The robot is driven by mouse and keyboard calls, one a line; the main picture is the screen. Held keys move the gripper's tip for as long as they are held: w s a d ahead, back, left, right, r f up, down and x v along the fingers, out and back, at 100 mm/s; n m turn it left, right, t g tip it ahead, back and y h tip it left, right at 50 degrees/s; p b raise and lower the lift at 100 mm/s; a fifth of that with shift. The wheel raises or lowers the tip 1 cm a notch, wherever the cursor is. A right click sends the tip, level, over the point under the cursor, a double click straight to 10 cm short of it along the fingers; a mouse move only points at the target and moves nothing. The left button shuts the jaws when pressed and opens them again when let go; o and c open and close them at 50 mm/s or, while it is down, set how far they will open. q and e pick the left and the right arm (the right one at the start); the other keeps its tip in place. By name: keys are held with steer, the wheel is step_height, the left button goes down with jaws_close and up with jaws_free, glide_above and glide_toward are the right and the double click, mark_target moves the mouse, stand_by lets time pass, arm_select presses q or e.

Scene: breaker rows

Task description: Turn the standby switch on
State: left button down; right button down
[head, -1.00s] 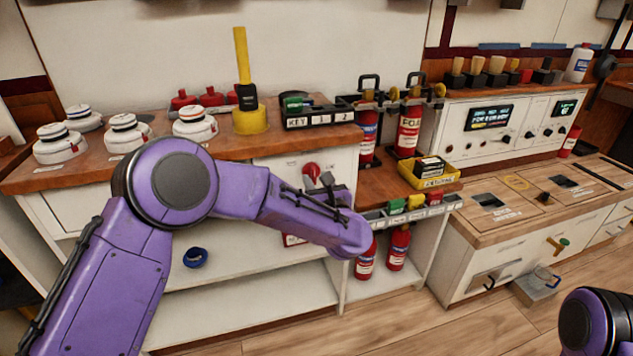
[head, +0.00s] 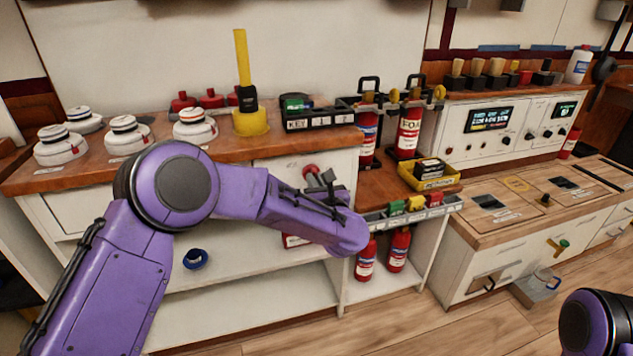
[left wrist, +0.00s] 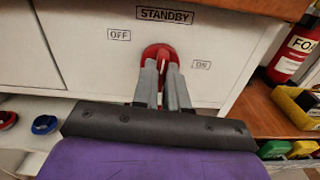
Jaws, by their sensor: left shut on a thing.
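The standby switch (left wrist: 158,54) is a round red rotary knob on a white cabinet front, with a white line on its handle. It sits under the "STANDBY" label (left wrist: 179,15), with "OFF" (left wrist: 119,35) to its left and "ON" (left wrist: 201,65) to its right. The white line points roughly upward, between the two labels. My left gripper (left wrist: 163,72) is shut on the switch handle, and its fingers cover the knob's lower part. In the head view the switch (head: 310,171) shows just beyond my left gripper (head: 321,181). My right gripper is out of view.
A wooden counter (head: 60,180) with white round devices lies above and left of the switch. Fire extinguishers (head: 409,132) and a yellow bin (head: 432,181) stand to the right.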

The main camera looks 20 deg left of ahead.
arm_select(q)
steer(key=m+p, duration=0.6)
steer(key=m, duration=1)
steer(key=shift+m, duration=0.4)
stand_by(0.4)
steer(key=c, duration=1.2)
jaws_free()
steer(key=shift+o, duration=0.2)
steer(key=v, duration=1)
steer(key=shift+d+p, duration=0.2)
steer(key=shift+p, duration=0.1)
